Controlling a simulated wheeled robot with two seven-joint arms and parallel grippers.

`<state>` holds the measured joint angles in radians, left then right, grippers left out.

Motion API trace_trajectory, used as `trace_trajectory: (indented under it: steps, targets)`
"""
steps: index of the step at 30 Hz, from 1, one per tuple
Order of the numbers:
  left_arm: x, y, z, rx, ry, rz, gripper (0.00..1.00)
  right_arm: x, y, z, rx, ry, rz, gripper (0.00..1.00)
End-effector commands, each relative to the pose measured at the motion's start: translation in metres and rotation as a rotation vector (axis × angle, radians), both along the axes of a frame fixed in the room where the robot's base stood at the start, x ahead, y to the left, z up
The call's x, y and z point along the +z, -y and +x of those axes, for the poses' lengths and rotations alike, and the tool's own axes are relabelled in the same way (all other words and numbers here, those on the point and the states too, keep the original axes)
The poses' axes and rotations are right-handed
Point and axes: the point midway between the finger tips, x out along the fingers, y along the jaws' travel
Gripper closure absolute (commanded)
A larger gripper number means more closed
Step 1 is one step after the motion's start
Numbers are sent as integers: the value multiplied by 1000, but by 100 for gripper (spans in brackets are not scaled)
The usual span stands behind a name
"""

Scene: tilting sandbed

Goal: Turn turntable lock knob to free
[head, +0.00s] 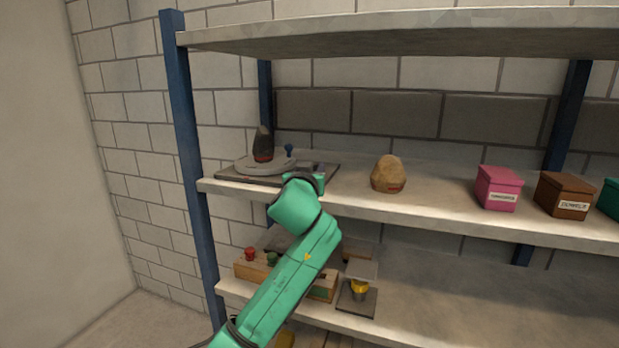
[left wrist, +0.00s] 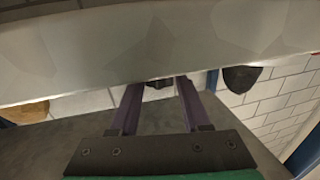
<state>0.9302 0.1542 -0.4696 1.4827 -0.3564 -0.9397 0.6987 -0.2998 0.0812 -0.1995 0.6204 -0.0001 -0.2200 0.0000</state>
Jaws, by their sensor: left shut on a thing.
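The turntable (head: 248,166) is a pale disc on a dark base (head: 228,177), at the left end of the middle shelf. A dark pointed stone with a red band (head: 263,144) stands on it. A small blue knob (head: 289,150) stands up at the disc's right side. My left gripper (head: 318,170) is at the base's front right, mostly hidden behind its own green wrist. In the left wrist view its two purple fingers are shut on a small dark thing (left wrist: 158,84), apparently the lock knob; its marking is unreadable. My right gripper is out of view.
A tan stone (head: 388,175) sits right of the turntable on the shelf (head: 440,208). Pink (head: 498,188) and brown (head: 564,194) boxes stand farther right. A blue upright (head: 185,150) bounds the left. The upper shelf (head: 420,32) is overhead; wooden fixtures are below.

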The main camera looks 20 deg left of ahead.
Motion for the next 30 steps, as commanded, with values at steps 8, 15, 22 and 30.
trace_trajectory:
  steps: [8, 15, 22, 30]
  targets:
    - [-3, 6, 1, 254, -3, 1, 100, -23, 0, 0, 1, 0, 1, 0]
    - [1, 8, 3, 438, -4, 3, 100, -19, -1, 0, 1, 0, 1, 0]
    - [1, 9, 4, 548, -4, 3, 100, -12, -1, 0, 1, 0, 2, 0]
    - [-1, 9, 4, 596, -3, 1, 100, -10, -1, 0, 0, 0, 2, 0]
